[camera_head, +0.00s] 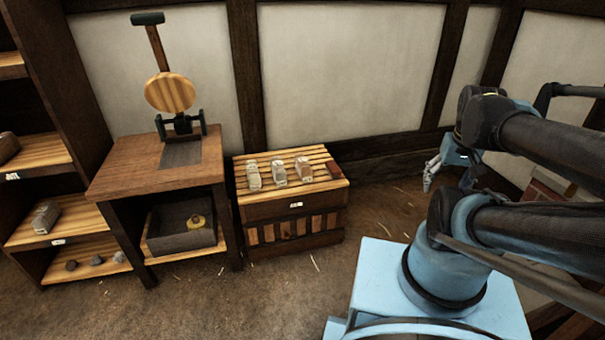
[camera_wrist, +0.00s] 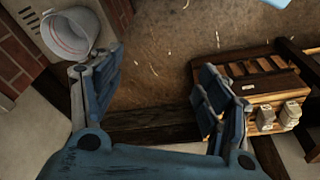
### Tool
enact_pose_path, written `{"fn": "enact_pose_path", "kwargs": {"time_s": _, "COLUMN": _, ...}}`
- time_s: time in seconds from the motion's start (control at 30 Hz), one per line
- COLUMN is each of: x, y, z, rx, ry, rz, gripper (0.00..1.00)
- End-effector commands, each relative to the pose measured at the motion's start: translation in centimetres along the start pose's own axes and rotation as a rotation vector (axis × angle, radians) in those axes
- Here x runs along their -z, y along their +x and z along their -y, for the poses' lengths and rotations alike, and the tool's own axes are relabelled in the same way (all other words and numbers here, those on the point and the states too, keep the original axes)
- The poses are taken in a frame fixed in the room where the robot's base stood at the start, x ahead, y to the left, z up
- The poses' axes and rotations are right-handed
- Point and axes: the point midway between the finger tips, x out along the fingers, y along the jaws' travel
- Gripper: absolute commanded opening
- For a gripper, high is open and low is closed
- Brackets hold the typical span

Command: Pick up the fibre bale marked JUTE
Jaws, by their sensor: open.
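Several small bale-like blocks stand in a row on a slatted wooden stand (camera_head: 265,210): a pale one (camera_head: 253,176), another pale one (camera_head: 278,173), a pale one with a brownish front (camera_head: 303,170) and a dark brown one (camera_head: 333,168). No marking is legible, so I cannot tell which is JUTE. My gripper (camera_head: 450,172) is open and empty, in the air right of the stand and apart from it. In the wrist view my gripper (camera_wrist: 158,95) has its fingers spread over bare floor, with the stand (camera_wrist: 243,88) to the right.
A wooden table (camera_head: 125,174) with a round-headed press (camera_head: 169,92) stands left of the stand; a dark bin (camera_head: 183,229) sits beneath. Shelves at far left hold a grey block (camera_head: 46,216) and stones (camera_head: 96,260). A pale bucket (camera_wrist: 70,40) shows in the wrist view. Floor before the stand is clear.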

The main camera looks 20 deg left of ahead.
Motion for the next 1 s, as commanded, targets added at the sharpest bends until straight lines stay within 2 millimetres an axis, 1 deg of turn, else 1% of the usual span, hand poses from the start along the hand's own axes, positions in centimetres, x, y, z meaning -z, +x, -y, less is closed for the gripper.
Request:
{"fn": "enact_pose_path", "kwargs": {"time_s": 0.03, "x": 1.1, "y": -0.4, "z": 0.3, "rx": 0.002, "ry": -0.010, "rz": -0.004, "gripper": 0.70}}
{"fn": "enact_pose_path", "kwargs": {"time_s": 0.23, "x": 5.9, "y": -1.7, "z": 1.8, "rx": 0.009, "ry": -0.057, "rz": -0.021, "gripper": 0.70}}
{"fn": "enact_pose_path", "kwargs": {"time_s": 0.37, "x": 9.2, "y": -2.0, "z": 3.2, "rx": 0.015, "ry": -0.086, "rz": -0.033, "gripper": 0.70}}
{"fn": "enact_pose_path", "kwargs": {"time_s": 0.5, "x": 12.7, "y": -2.1, "z": 5.1, "rx": 0.021, "ry": -0.120, "rz": -0.046, "gripper": 0.70}}
{"fn": "enact_pose_path", "kwargs": {"time_s": 0.57, "x": 14.1, "y": -2.0, "z": 6.0, "rx": 0.024, "ry": -0.133, "rz": -0.051, "gripper": 0.70}}
{"fn": "enact_pose_path", "kwargs": {"time_s": 0.77, "x": 18.9, "y": -1.3, "z": 9.5, "rx": 0.037, "ry": -0.181, "rz": -0.069, "gripper": 0.70}}
{"fn": "enact_pose_path", "kwargs": {"time_s": 1.0, "x": 24.1, "y": 0.6, "z": 14.5, "rx": 0.052, "ry": -0.235, "rz": -0.091, "gripper": 0.70}}
